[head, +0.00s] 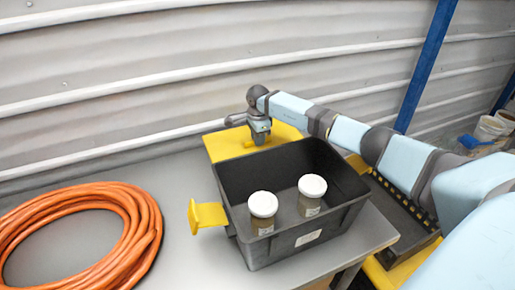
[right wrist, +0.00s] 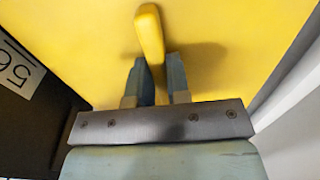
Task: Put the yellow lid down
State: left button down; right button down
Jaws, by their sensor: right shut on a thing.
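The yellow lid (head: 222,147) is a flat yellow panel behind the black bin (head: 290,238) in the head view. My right gripper (head: 259,140) is over it, reaching across from the right. In the right wrist view the lid (right wrist: 60,35) fills most of the picture, and my right gripper (right wrist: 160,75) is shut on its raised yellow handle (right wrist: 150,32). The lid looks close to the table top, but I cannot tell whether it touches. My left gripper is not in view.
The open bin holds two white-capped jars (head: 263,205) (head: 312,186) and has a yellow latch (head: 208,214) on its left. An orange hose coil (head: 90,225) lies at left on the grey table (head: 180,255). A corrugated wall (head: 120,70) stands behind.

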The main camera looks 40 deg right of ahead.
aim_at(258, 150)
notch_tip(258, 150, down, 5)
jog(key=shift+f+p, duration=0.2)
jog(key=shift+p, duration=0.1)
jog(key=shift+w, duration=0.1)
jog(key=shift+f, duration=0.2)
jog(key=c, duration=1.1)
grip_release()
